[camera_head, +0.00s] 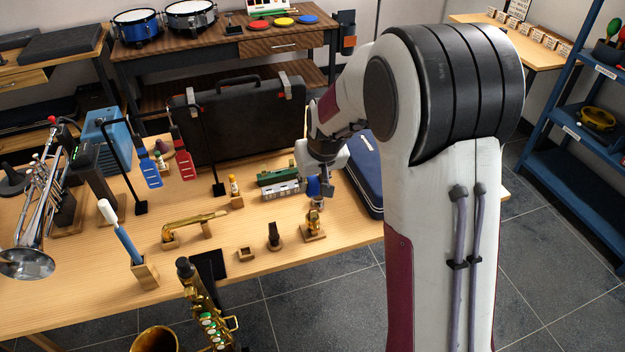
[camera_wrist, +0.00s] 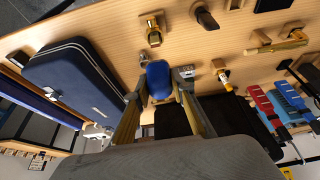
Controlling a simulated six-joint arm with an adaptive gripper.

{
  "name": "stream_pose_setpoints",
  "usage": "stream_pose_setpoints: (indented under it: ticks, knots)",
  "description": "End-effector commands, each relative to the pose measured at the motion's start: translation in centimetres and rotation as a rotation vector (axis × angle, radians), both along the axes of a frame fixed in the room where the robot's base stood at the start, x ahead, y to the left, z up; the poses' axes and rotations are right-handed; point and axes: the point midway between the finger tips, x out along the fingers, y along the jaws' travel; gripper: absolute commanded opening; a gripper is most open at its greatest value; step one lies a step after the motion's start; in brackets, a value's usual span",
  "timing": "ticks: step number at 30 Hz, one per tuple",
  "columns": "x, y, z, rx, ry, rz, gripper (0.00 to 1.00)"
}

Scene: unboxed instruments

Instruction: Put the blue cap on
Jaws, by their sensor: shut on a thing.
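The blue cap (camera_head: 313,187) is between the fingertips of my gripper (camera_head: 325,188). In the wrist view the cap (camera_wrist: 158,77) shows between the two fingers (camera_wrist: 160,88), which are shut on it. Its underside is hidden, and I cannot tell its height above the table. A gold mouthpiece-like piece (camera_head: 314,220) stands on a wooden block nearer the front; it also shows in the wrist view (camera_wrist: 153,32). A black mouthpiece (camera_head: 274,236) stands on a small block to its left and also shows in the wrist view (camera_wrist: 205,17).
A silver harmonica (camera_head: 282,191) and a green one (camera_head: 279,175) lie left of my gripper. A dark blue case (camera_head: 362,170) lies close on the right. A large black case (camera_head: 240,120) stands behind. A small bottle (camera_head: 234,186) and an empty wooden block (camera_head: 246,254) are further left.

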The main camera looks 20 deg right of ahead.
Motion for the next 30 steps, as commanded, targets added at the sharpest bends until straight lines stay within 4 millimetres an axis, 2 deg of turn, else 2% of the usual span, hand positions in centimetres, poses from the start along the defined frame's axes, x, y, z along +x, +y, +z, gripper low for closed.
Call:
stream_pose_setpoints:
  ticks: [18,30]
  knots:
    - [0.0,0.0,-3.9,0.0,0.001,0.0,0.13]
    - [0.0,0.0,-4.5,-0.001,0.0,0.0,0.13]
